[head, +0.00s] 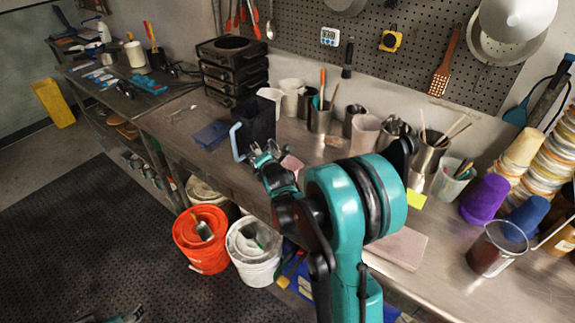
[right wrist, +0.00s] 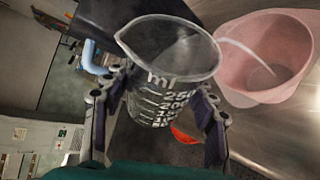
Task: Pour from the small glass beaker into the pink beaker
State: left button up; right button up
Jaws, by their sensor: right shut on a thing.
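In the right wrist view the small glass beaker (right wrist: 165,65), clear with printed ml marks, sits between the two fingers of my right gripper (right wrist: 165,125), which is shut on it. The pink beaker (right wrist: 265,95) stands close beside it on the right, on the metal bench. A pale curved streak crosses the pink beaker's opening from near the glass rim; I cannot tell if it is liquid. A bit of my left gripper (head: 112,319) shows at the bottom edge.
A dark pitcher with a pale blue handle (head: 255,118) stands just behind my right gripper. A pale pink block (head: 400,246) lies on the bench at right. An orange bucket (head: 203,240) and a white bucket (head: 254,255) stand on the floor in front of the bench.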

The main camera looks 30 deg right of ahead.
jog(key=shift+f+m+t+y+b, duration=0.3)
jog(key=shift+m+y+b, duration=0.1)
jog(key=shift+m, duration=0.1)
dwell(2.3)
jog(key=shift+a+r+n+g+h+p, duration=0.1)
jog(key=shift+r+n+g+h+p, duration=0.5)
jog(key=shift+n, duration=0.3)
jog(key=shift+n+h, duration=0.3)
jog(key=shift+r, duration=0.1)
